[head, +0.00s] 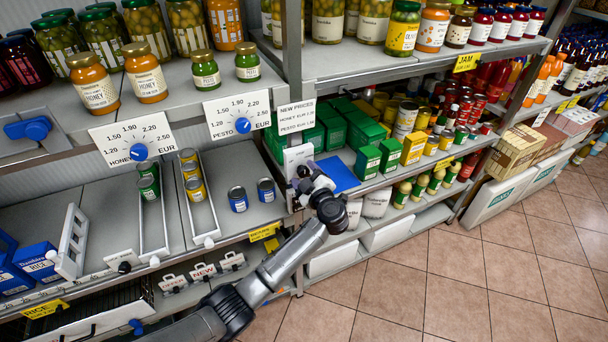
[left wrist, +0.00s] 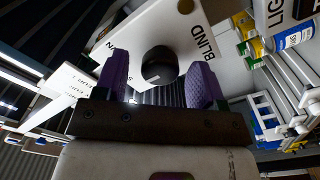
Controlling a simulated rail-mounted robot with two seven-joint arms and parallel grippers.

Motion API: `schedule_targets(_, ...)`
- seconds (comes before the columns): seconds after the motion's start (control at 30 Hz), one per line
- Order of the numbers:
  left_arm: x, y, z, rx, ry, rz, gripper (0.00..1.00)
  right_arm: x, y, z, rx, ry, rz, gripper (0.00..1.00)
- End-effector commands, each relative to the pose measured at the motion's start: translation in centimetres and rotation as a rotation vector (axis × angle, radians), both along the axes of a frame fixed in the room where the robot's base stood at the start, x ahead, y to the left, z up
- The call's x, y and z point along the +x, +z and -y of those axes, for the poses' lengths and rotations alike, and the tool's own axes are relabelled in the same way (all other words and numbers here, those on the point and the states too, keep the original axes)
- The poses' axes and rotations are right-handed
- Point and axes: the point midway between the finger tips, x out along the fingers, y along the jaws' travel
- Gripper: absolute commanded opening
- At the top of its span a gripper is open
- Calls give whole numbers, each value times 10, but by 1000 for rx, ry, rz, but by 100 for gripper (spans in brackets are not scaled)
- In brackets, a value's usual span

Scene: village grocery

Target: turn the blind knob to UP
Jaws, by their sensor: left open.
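The blind knob (left wrist: 160,64) is a round black knob on a white plate (left wrist: 150,30) marked BLIND, in the left wrist view. A light mark shows at the knob's lower edge. Other lettering on the plate is partly hidden, so I cannot read the setting. My left gripper (left wrist: 158,88) is open, its two purple fingers on either side of the knob with gaps visible. In the head view my left gripper (head: 302,178) is at the white plate (head: 297,157) on the shelf post, and hides the knob. My right gripper is not in view.
A blue box or folder (head: 338,174) lies on the shelf just right of the gripper. Two price dials, honey (head: 138,152) and pesto (head: 242,125), are on the left shelf edge, with jars above. Small blue cans (head: 238,198) stand left of the gripper. The tiled floor (head: 480,270) is clear.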

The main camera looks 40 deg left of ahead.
Motion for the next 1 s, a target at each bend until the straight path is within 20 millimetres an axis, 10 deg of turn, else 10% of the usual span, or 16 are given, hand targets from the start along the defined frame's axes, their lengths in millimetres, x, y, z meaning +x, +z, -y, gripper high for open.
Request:
schedule_targets(0.47,4,0,-8,-1,-1,0,63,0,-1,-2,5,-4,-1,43)
schedule_targets(1.0,4,0,-8,-1,-1,0,14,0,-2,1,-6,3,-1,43)
